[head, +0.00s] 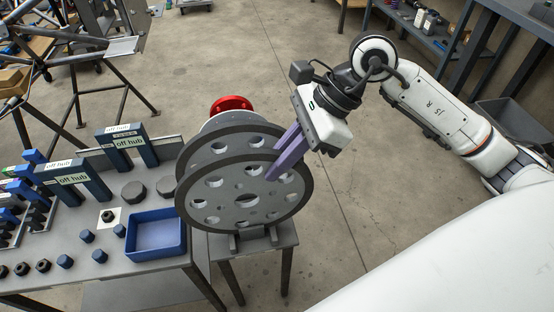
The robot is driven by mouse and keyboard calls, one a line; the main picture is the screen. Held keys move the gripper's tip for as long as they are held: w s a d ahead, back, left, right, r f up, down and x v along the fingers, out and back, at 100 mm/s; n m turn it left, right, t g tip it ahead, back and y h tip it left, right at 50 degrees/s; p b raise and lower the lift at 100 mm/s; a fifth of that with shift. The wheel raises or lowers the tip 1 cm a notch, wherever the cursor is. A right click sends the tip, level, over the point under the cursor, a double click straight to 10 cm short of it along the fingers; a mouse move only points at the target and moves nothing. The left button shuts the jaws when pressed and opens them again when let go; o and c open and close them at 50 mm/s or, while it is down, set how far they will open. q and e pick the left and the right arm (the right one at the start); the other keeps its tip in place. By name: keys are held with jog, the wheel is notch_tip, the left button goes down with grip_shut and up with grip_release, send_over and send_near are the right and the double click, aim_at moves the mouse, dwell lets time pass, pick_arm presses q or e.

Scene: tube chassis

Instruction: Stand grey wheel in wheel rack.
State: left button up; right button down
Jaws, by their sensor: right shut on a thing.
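A large grey wheel (232,187) with a dark rim and several round holes stands upright over the small side table in the head view. My right gripper (280,165) reaches in from the upper right; its purple fingers are shut on this wheel at its upper right. The wheel rack (272,234) shows as short dark blocks on the small table under the wheel's lower rim. The wheel's bottom is at the blocks, but I cannot tell if it rests in the slot. A second, similar grey wheel (196,152) is close behind it, partly hidden. My left gripper is out of view.
A red disc (231,103) shows behind the wheels. The bench to the left holds a blue bin (155,235), dark nuts (133,190) and blue stands labelled "off hub" (128,142). Open floor lies beyond and right of the small table (284,238).

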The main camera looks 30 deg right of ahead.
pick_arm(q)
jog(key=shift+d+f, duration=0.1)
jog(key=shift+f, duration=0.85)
pick_arm(e)
jog(key=shift+f, duration=0.15)
jog(key=c, duration=1.8)
grip_release()
jog(key=shift+o, duration=0.2)
jog(key=shift+f, duration=0.15)
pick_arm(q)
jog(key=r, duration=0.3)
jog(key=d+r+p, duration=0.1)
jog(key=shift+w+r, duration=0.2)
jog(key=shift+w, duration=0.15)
pick_arm(e)
jog(key=v, duration=1.1)
jog(key=shift+a, duration=0.2)
